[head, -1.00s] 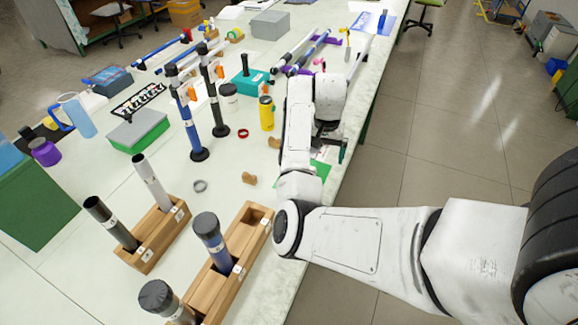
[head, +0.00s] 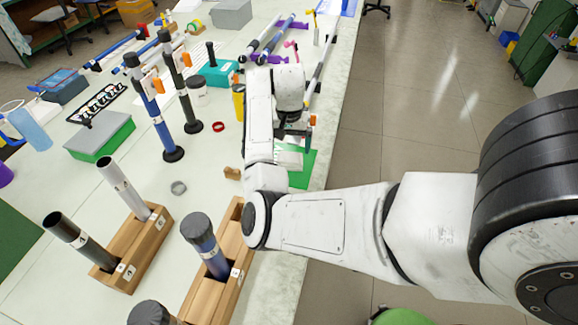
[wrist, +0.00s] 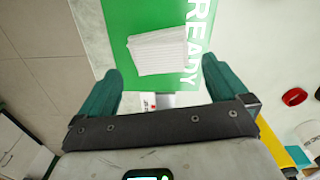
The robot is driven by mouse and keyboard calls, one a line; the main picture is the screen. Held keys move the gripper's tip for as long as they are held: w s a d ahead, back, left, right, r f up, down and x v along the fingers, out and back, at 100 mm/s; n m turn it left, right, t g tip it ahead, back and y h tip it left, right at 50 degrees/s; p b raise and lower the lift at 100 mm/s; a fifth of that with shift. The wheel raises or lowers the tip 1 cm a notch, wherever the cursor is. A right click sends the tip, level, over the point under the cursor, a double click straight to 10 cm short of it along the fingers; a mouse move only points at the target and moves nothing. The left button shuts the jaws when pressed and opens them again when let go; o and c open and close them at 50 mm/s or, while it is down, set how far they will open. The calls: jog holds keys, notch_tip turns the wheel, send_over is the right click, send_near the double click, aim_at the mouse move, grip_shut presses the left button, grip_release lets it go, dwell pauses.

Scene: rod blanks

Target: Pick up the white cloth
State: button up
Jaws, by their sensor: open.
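The white cloth (wrist: 160,50) lies folded on a green mat (wrist: 112,25) lettered READY in the wrist view. It also shows in the head view (head: 289,161), on the green mat near the table's right edge and below my gripper. My gripper (wrist: 168,85) is open, with its two green fingers apart and nothing between them. In the wrist view the cloth lies beyond the fingertips, between their lines and apart from them. In the head view my arm hides part of the gripper.
Wooden blocks (head: 238,212) holding rods stand at the front left. Two upright rods on round bases (head: 172,155) stand left of my arm. A red ring (head: 218,127) and a yellow container (head: 239,97) are nearby. The table's right edge is close to the mat.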

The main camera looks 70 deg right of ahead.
aim_at(290, 157)
jog(key=shift+d+f+b, duration=0.1)
jog(key=shift+f+b, duration=2.6)
jog(key=shift+b, duration=0.5)
jog(key=shift+c, duration=0.5)
jog(key=c, duration=0.6)
jog(key=shift+r, duration=0.15)
jog(key=shift+r, duration=0.6)
jog(key=shift+c, duration=0.2)
jog(key=s+d+r+p, duration=0.1)
jog(key=s+r+p, duration=0.2)
jog(key=r, duration=0.6)
jog(key=shift+s+d, duration=0.2)
jog(key=shift+s, duration=0.8)
jog(key=s+r, duration=0.1)
jog(key=s, duration=0.1)
jog(key=s+d+p, duration=0.1)
jog(key=s, duration=0.2)
jog(key=s+d+r, duration=0.1)
jog(key=s, duration=0.2)
jog(key=shift+s+d+r, duration=0.15)
jog(key=shift+s+r, duration=0.1)
jog(key=shift+r, duration=0.05)
